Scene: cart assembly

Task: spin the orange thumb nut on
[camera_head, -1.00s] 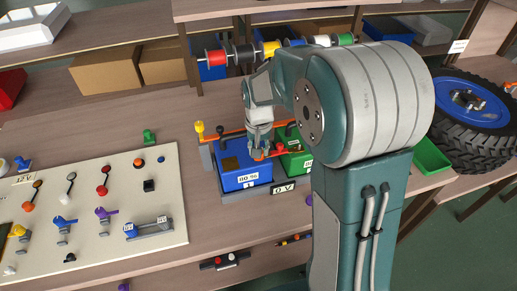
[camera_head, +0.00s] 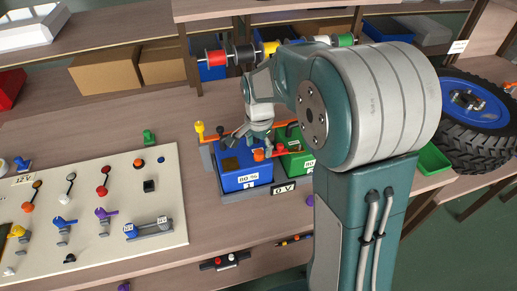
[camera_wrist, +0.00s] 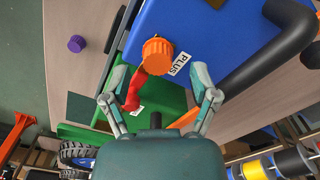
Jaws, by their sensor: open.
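The orange thumb nut (camera_head: 258,154) sits on top of the blue battery (camera_head: 232,180), near its right side. In the wrist view the nut (camera_wrist: 157,52) is beside the PLUS label (camera_wrist: 179,63), with a red lead (camera_wrist: 134,92) running out from under it. My gripper (camera_head: 258,136) is above the nut. In the wrist view its two fingers (camera_wrist: 160,74) are spread apart, one to each side, clear of the nut, with nothing held. The threads under the nut are hidden.
A green battery (camera_head: 297,166) stands right beside the blue one. A switch panel (camera_head: 110,215) lies to the left. Spools (camera_head: 243,53) hang on a rod behind.

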